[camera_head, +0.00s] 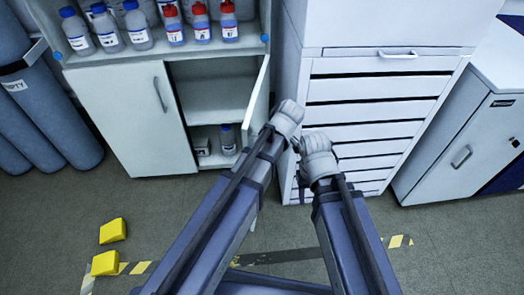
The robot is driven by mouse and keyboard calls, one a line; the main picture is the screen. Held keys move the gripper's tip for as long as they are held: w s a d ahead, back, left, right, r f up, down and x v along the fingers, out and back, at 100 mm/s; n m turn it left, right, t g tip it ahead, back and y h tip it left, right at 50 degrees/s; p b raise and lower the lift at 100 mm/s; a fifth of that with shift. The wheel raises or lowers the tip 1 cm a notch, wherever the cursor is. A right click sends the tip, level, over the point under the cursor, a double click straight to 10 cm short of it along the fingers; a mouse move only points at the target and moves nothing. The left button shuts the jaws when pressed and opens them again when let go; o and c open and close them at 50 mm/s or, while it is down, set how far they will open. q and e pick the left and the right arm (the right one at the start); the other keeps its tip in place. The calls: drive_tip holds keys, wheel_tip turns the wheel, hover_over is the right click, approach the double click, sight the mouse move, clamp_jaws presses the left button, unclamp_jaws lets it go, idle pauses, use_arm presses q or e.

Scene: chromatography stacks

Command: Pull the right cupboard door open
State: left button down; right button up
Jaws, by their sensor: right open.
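The right cupboard door (257,100) stands swung well out from the white cupboard, seen nearly edge-on, so its outer face and handle are hidden from me. The left cupboard door (128,115) is closed, with a vertical handle. My right gripper (297,148) is open, to the right of the open door and apart from its visible edge. My left arm reaches up beside the door's right side. Its pale wrist (288,118) shows, but its fingers are hidden, so I cannot tell their state or whether they touch the door.
Inside the cupboard, a bottle (228,139) and a small box (202,147) sit on the lower shelf. Several bottles stand on the shelf above. A white drawer unit (385,66) stands close on the right. Yellow blocks (112,231) lie on the floor at left.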

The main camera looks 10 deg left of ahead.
use_arm(q)
drive_tip(key=shift+s, duration=0.1)
drive_tip(key=c, duration=0.9)
unclamp_jaws()
drive_tip(key=shift+r, duration=0.1)
